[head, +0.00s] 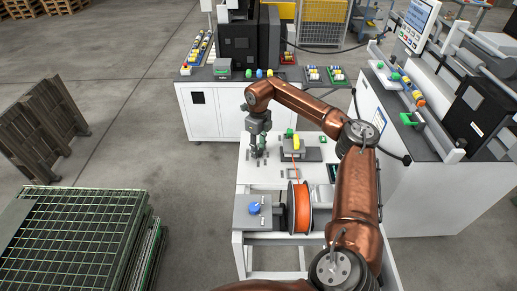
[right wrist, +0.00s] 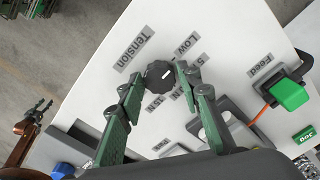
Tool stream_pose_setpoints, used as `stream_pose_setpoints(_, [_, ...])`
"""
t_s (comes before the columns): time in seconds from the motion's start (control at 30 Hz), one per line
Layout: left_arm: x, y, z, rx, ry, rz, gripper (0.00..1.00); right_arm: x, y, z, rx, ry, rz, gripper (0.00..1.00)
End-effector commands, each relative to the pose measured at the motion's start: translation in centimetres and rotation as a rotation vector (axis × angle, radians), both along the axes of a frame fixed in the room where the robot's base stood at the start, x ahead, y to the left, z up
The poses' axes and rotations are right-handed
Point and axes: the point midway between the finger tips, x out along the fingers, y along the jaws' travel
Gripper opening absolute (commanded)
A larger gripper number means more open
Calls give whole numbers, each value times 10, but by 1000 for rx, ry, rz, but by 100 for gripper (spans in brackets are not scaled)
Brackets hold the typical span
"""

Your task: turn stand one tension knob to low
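The tension knob (right wrist: 159,75) is round and black with a short white mark, on a white panel in the right wrist view. Its mark faces right and slightly up, roughly toward the 5 N label; the exact setting is hard to tell. The Low label (right wrist: 186,45) is up and right of the knob, beside the Tension label (right wrist: 132,48). My right gripper (right wrist: 158,84) has its green fingers apart, one on each side of the knob; contact is unclear. In the head view my right gripper (head: 258,152) is over the white stand (head: 258,174).
An orange spool (head: 299,208) and a blue knob (head: 254,208) are at the stand's near end. A green part (right wrist: 290,95) with an orange strand sits by the Feed label. Machine benches stand behind and to the right. Green mesh racks (head: 75,235) stand on the left floor.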

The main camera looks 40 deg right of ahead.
Motion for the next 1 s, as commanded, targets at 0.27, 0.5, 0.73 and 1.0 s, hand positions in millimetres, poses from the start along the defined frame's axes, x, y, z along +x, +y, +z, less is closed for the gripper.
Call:
stream_pose_setpoints(0.27, [0, 0, 0, 0, 0, 0, 40, 0, 0, 0, 1, 0, 0, 46])
stream_pose_setpoints(0.5, [-1, 3, 0, 3, 2, 0, 40, 0, 1, 4, 1, -1, -1, 46])
stream_pose_setpoints(0.73, [-1, 1, 0, 1, 1, 0, 40, 1, 0, 41, 1, -4, -1, 46])
stream_pose_setpoints(1.0, [0, 1, 0, 0, 0, 0, 40, 0, 0, 94, 2, -2, 0, 46])
